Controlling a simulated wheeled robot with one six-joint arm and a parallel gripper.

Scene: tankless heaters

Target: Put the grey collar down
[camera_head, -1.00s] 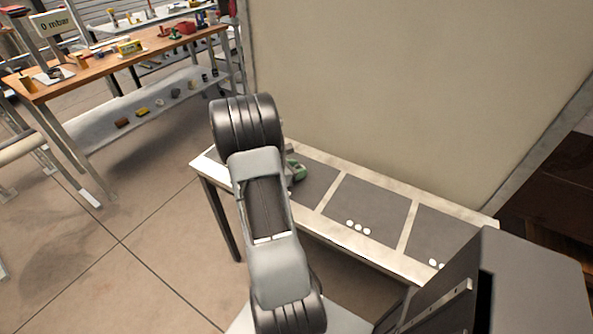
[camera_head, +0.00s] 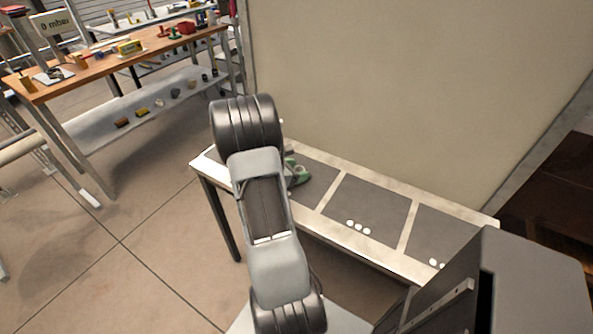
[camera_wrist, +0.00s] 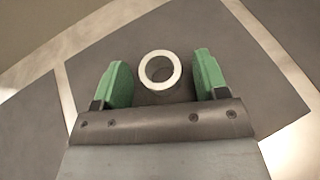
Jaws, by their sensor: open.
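The grey collar (camera_wrist: 159,87) is a short ring with a pale top rim and an open bore. In the wrist view it stands upright on a dark mat panel, between my two green fingertips. My gripper (camera_wrist: 159,86) is open, with a visible gap between the collar and each finger. In the head view my gripper (camera_head: 297,171) shows only as a bit of green past my arm, over the leftmost dark panel of the narrow table (camera_head: 320,222). My arm hides the collar there.
The table has dark panels with pale strips between; the middle panel (camera_head: 367,210) bears white dots and is otherwise clear. A wall (camera_head: 400,90) rises behind. A wooden workbench (camera_head: 110,62) with several small items stands at the far left. A dark cabinet (camera_head: 530,290) is at lower right.

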